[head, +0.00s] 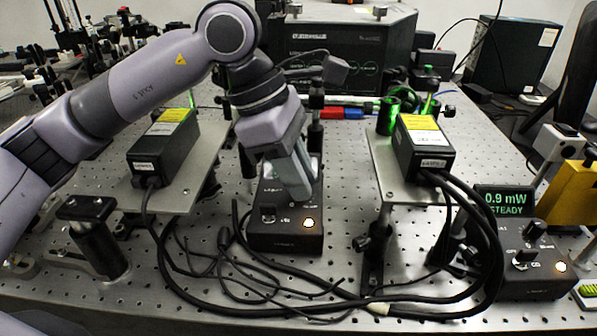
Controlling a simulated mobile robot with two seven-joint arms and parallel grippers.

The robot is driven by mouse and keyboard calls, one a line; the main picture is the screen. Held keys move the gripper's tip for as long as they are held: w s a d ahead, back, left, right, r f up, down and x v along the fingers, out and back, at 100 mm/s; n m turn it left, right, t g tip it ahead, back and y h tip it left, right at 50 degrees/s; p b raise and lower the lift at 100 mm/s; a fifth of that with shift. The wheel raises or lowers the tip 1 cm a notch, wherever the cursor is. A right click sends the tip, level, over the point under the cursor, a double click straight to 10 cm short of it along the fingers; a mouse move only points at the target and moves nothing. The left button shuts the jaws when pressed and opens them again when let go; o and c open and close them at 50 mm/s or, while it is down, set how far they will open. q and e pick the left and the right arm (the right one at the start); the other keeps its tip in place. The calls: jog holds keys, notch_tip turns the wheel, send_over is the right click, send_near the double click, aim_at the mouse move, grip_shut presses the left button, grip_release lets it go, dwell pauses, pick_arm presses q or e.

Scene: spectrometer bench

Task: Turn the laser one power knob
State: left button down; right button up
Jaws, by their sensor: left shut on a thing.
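A black controller box (284,240) stands on the bench in the middle of the head view. Its top face carries a small switch (268,216) and a lit round lamp (309,223). My left gripper (297,190) comes down onto the box's top face behind the lamp. It is shut on the power knob there, which its fingers hide. A small display (505,201) on the right reads "0.9 mW STEADY". My right gripper is not in view.
Laser heads with yellow labels sit on raised plates to the left (163,150) and right (424,150). A second controller box (535,280) with knobs stands at the right. Black cables (330,303) loop across the front. A large black unit (325,65) stands behind.

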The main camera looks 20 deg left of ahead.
aim_at(280, 193)
pick_arm(q)
jog(key=c, duration=1)
grip_release()
jog(key=shift+c, duration=0.2)
jog(key=shift+r, duration=0.1)
jog(key=v, duration=0.7)
